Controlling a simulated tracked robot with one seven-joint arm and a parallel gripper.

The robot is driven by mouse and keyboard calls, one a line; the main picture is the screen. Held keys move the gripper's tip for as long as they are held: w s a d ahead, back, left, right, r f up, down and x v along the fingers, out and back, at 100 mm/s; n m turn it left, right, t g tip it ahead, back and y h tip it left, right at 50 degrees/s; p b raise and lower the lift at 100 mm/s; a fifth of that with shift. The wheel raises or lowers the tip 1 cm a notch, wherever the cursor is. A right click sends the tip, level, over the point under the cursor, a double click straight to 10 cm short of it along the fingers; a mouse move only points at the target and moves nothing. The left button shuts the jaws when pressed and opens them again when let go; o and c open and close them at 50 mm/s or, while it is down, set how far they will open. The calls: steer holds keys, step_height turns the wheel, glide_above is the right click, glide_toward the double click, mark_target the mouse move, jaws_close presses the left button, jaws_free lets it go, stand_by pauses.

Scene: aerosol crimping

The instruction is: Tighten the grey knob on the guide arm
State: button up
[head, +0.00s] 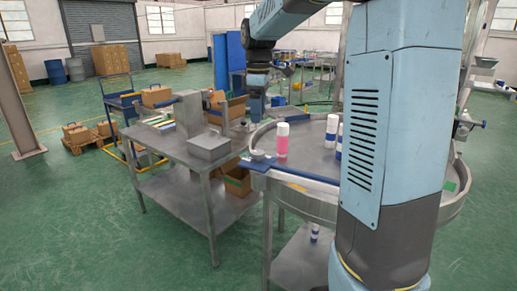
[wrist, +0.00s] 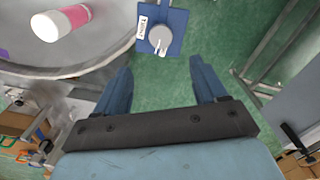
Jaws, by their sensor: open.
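The grey knob (wrist: 160,38) sits on a blue plate (wrist: 178,18) with a white printed label, at the top of the wrist view. In the head view the grey knob (head: 259,155) is small, at the left end of the blue guide arm (head: 300,177) by the round table's rim. My gripper (wrist: 161,78) is open and empty, and its two blue fingers point towards the plate. The knob lies ahead of the gap between them, with nothing touching it. In the head view my gripper (head: 257,108) hangs above the knob.
A pink bottle with a white cap (head: 282,142) stands close to the knob on the round steel table (head: 308,135). More white-capped bottles (head: 332,128) stand behind it. A steel bench with a grey box (head: 208,147) is to the left. Green floor shows below my gripper.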

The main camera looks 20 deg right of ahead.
mark_target(258, 152)
step_height(258, 152, down, 13)
steer(key=shift+r, duration=0.2)
stand_by(0.3)
steer(key=c, duration=1.1)
steer(key=shift+o, duration=0.2)
